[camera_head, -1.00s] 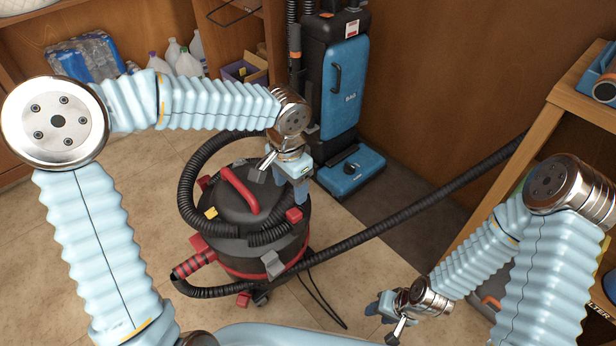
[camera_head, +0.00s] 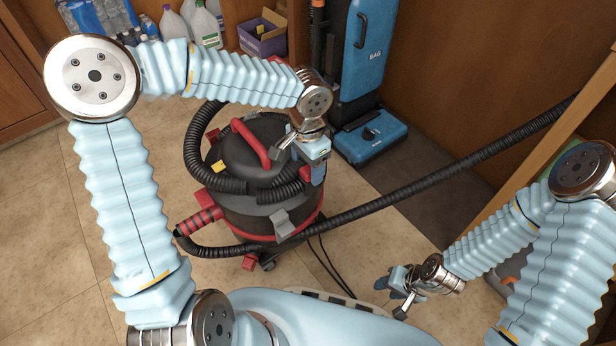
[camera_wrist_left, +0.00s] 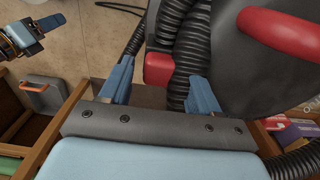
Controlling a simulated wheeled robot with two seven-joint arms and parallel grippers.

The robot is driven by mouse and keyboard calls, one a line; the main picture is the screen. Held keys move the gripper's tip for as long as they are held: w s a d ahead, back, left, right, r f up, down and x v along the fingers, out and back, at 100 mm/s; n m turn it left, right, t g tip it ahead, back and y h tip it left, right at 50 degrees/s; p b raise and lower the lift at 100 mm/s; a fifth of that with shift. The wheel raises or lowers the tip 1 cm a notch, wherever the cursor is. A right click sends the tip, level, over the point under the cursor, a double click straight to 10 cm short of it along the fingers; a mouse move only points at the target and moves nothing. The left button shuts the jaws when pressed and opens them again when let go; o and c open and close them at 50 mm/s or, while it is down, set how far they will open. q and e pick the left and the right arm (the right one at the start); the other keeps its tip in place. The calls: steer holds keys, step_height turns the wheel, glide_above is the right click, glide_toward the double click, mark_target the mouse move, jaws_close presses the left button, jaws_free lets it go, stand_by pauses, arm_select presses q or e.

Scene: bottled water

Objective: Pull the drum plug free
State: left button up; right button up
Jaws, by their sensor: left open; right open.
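The wet-and-dry vacuum (camera_head: 250,160) stands on the floor, a black drum with a red carry handle and red fittings. I cannot tell for certain which part is the drum plug. My left gripper (camera_head: 317,172) points down at the drum's right side, beside a red block (camera_head: 304,174) on its rim. In the left wrist view my left gripper (camera_wrist_left: 160,90) is open; the red block (camera_wrist_left: 158,68) and ribbed black hose (camera_wrist_left: 180,60) show between and beyond its fingers. Contact cannot be judged. My right gripper (camera_head: 398,283) is open and empty above the floor at lower right.
The long black hose (camera_head: 440,172) runs from the drum to the right. A blue upright vacuum (camera_head: 365,130) stands behind. White jugs (camera_head: 207,25) and a purple box (camera_head: 263,35) are at the back. A wooden shelf is at the right. Floor at left is clear.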

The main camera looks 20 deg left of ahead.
mark_target(308, 169)
arm_select(q)
steer(key=c, duration=1.1)
steer(key=shift+c, duration=0.2)
steer(key=shift+r, duration=0.1)
steer(key=shift+r+p, duration=2.4)
steer(key=shift+r, duration=0.45)
